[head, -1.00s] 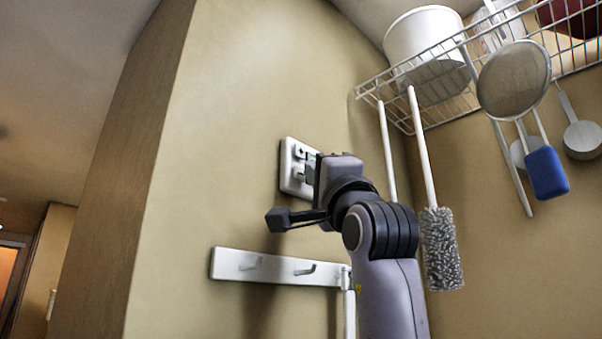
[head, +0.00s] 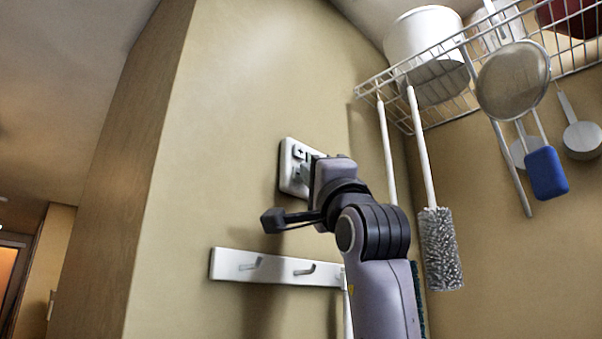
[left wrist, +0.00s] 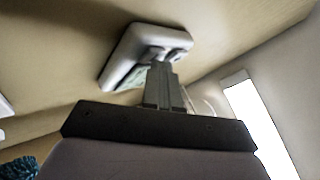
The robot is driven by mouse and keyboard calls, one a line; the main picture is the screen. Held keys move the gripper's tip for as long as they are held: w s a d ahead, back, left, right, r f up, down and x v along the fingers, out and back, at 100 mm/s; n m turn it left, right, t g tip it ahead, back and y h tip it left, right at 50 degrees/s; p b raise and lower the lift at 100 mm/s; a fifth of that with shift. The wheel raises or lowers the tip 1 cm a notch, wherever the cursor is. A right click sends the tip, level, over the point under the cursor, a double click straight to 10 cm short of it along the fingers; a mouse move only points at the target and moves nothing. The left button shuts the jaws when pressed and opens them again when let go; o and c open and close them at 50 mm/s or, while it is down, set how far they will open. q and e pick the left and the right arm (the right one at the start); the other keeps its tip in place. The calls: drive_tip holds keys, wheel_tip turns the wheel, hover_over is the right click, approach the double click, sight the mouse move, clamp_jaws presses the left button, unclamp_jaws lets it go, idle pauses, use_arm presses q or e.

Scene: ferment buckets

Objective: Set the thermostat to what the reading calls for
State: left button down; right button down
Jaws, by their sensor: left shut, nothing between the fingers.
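The white thermostat (head: 289,178) is fixed to the beige wall in the head view. A plus button (head: 299,153) shows on its upper part. My left gripper (head: 308,172) is in front of it and hides its right side, including any display reading. In the left wrist view the thermostat (left wrist: 120,62) shows at an angle, with the shut fingertips of my left gripper (left wrist: 160,66) at or very near its buttons. I cannot tell whether they touch. The gripper holds nothing. My right gripper is not in view.
A white hook rail (head: 230,265) is on the wall below the thermostat. A wire shelf (head: 440,62) at upper right carries a white bucket (head: 420,35). A grey bottle brush (head: 440,248), a strainer (head: 513,82) and a blue brush (head: 546,172) hang from it.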

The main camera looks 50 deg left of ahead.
use_arm(q)
drive_tip(key=shift+w+d, duration=0.1)
drive_tip(key=shift+d, duration=0.7)
drive_tip(key=d, duration=0.3)
drive_tip(key=d+p, duration=0.1)
drive_tip(key=d, duration=0.1)
drive_tip(key=shift+w, duration=0.3)
idle(0.7)
